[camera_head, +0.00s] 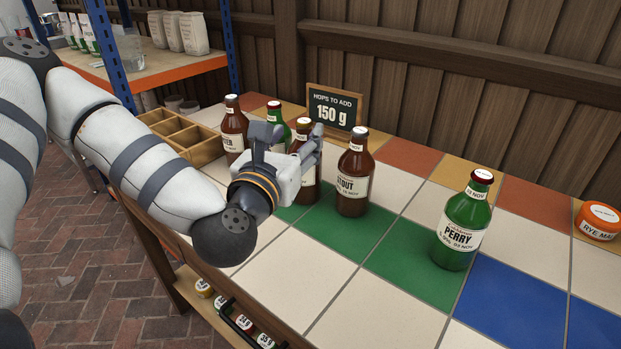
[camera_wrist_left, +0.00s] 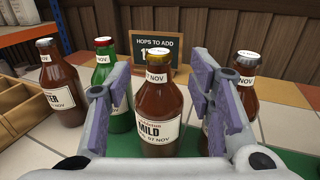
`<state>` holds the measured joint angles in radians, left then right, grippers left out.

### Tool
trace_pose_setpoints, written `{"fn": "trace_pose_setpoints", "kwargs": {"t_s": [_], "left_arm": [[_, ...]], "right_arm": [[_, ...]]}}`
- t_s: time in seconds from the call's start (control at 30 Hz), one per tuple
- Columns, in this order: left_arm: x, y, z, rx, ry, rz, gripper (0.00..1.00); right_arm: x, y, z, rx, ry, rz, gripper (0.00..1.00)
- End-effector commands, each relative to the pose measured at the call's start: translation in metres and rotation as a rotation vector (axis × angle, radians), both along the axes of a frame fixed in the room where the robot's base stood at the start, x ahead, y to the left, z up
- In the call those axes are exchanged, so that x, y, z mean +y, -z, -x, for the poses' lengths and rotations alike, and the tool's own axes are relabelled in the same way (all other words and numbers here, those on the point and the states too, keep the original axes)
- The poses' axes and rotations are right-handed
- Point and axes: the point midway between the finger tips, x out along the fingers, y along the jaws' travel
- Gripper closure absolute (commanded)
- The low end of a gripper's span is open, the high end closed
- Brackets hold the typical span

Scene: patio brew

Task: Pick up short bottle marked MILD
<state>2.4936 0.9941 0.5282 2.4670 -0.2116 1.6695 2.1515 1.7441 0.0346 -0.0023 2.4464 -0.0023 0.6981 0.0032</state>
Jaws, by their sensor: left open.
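The short bottle marked MILD (camera_wrist_left: 159,110) is brown with a pale label and stands upright on the tiled table. In the left wrist view it is centred between the two fingers of my left gripper (camera_wrist_left: 165,110), which is open, with gaps showing on both sides of the bottle. In the head view the MILD bottle (camera_head: 304,178) is partly hidden behind my left gripper (camera_head: 290,143). My right gripper is not in view.
A brown STOUT bottle (camera_head: 354,182) stands close to the right. A green PERRY bottle (camera_head: 461,225) is farther right. Another brown bottle (camera_head: 234,133) and a green bottle (camera_head: 276,122) stand behind to the left. A chalk sign (camera_head: 335,107) and a wooden crate (camera_head: 207,151) are nearby.

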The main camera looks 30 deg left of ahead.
Motion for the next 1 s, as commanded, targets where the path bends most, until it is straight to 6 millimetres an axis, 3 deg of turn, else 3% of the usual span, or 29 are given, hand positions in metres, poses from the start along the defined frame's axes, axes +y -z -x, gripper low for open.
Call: {"fn": "trace_pose_setpoints", "kwargs": {"t_s": [0.17,0.3,0.53,0.77,1.0], "left_arm": [[0.01,-0.012,-0.029,-0.011,-0.002,-0.005,0.52],[0.016,-0.008,-0.048,-0.006,0.0,-0.002,0.52],[0.016,-0.007,-0.051,-0.003,0.0,0.0,0.52],[0.016,-0.007,-0.051,-0.003,0.0,-0.001,1.0],[0.016,-0.008,-0.051,-0.007,0.0,-0.001,1.0]], "right_arm": [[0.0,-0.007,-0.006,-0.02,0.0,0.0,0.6],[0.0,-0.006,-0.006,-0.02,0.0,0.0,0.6],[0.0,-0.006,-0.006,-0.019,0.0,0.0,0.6],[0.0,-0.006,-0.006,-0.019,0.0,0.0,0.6],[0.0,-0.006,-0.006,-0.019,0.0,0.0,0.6]]}}
